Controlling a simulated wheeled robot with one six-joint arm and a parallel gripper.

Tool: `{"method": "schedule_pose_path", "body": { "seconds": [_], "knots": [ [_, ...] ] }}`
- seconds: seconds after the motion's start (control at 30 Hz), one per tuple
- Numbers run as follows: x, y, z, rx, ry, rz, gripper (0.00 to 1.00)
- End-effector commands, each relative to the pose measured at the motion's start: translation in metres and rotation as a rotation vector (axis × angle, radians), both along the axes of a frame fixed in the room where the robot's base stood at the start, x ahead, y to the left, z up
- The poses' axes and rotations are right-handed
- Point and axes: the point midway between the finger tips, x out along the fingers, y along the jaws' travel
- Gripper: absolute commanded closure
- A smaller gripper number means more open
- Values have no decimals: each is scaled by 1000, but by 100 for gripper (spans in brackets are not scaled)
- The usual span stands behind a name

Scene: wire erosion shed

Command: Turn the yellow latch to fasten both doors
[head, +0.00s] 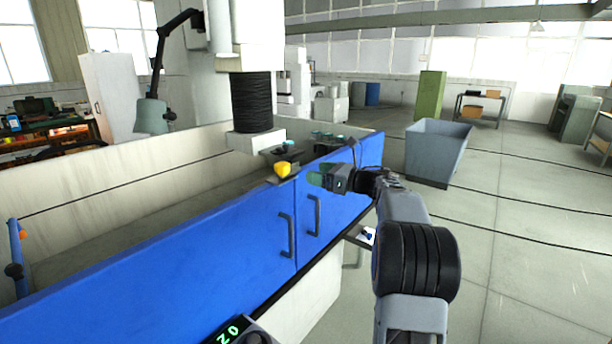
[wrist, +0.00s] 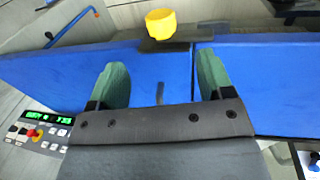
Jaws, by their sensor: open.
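The yellow latch (head: 282,170) sits at the top edge of the blue doors, by the seam between them. It also shows in the wrist view (wrist: 161,24), beyond my fingertips. The left blue door (head: 190,255) and the right blue door (head: 345,190) stand side by side, each with a dark handle near the seam. My gripper (head: 318,177) is just right of the latch in the head view, apart from it. In the wrist view my gripper (wrist: 157,82) has its two green fingers spread with nothing between them.
A control panel (wrist: 45,131) with a green display and a red knob is at the left in the wrist view. A dark spool-like column (head: 251,101) hangs behind the latch. A grey bin (head: 437,150) stands on the floor at right. Open floor lies beyond my arm.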

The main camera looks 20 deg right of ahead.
Motion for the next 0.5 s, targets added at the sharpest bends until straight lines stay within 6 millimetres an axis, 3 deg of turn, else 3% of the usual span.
{"method": "schedule_pose_path", "body": {
  "seconds": [0.2, 0.5],
  "knots": [
    [-12, -10, 0, -1, -1, 0, 26],
    [-13, -11, 0, -1, -1, 0, 26]
  ]
}}
